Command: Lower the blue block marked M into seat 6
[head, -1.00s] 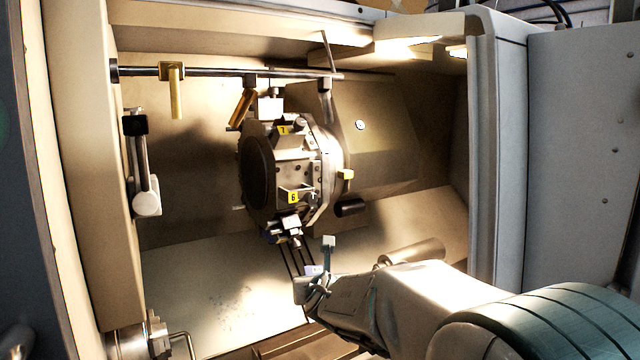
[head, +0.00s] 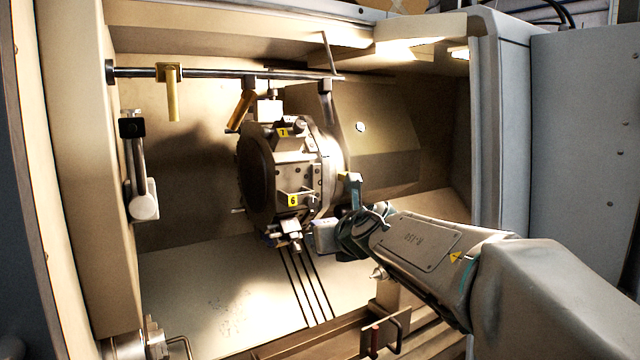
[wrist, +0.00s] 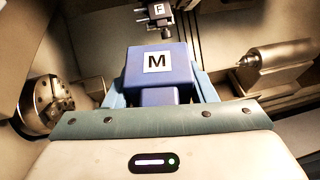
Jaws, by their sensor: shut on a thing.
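The blue block marked M (wrist: 157,62) is held between the two blue fingers of my gripper (wrist: 158,88) in the wrist view, its M face towards the camera. In the head view the block (head: 325,238) shows small and bluish at the end of my arm. Seat 6, by the yellow 6 label (head: 293,199), is on the near side of the turret (head: 270,172). The block is below and to the right of that label in the picture and looks apart from the seat. The inside of seat 6 is not clear.
A tool holder (head: 287,233) sticks out just below seat 6, close to the block. A chuck (wrist: 47,105) is at left and a tailstock (wrist: 262,68) at right. A rail (head: 220,72) crosses above.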

